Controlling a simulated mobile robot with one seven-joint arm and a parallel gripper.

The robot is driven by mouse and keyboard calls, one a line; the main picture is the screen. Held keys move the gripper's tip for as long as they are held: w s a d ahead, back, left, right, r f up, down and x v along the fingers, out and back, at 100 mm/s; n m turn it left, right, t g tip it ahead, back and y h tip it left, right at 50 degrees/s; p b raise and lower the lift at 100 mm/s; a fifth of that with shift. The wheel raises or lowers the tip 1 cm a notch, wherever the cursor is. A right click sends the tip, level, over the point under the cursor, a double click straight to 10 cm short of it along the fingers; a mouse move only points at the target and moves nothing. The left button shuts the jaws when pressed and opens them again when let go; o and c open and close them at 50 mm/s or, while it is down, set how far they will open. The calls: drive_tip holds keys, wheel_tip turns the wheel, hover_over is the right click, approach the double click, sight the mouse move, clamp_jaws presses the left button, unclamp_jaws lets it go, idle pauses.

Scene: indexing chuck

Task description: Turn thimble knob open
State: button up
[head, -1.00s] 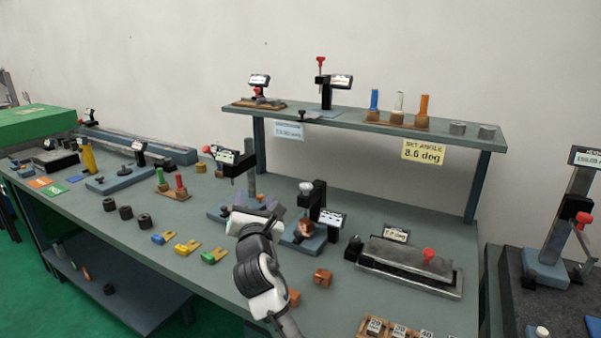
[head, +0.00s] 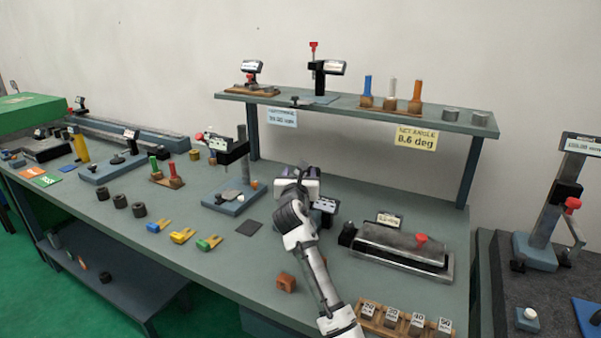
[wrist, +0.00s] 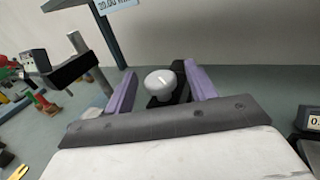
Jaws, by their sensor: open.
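The thimble knob (wrist: 159,82) is a round, pale knob on a dark stand, seen in the wrist view between my gripper's two purple fingers. My gripper (head: 300,172) is open, its fingers on either side of the knob with gaps showing; contact is not visible. In the head view my gripper and arm cover the knob and most of its stand.
A dial stand (head: 232,195) is to the left, and a long grey fixture with a red knob (head: 421,239) is to the right. A shelf (head: 345,108) runs behind. An orange block (head: 286,283) and a block tray (head: 400,322) lie in front.

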drive_tip(key=shift+w+d+b, duration=0.2)
drive_tip(key=shift+w+b, duration=0.1)
drive_tip(key=shift+w, duration=1.1)
drive_tip(key=c, duration=1)
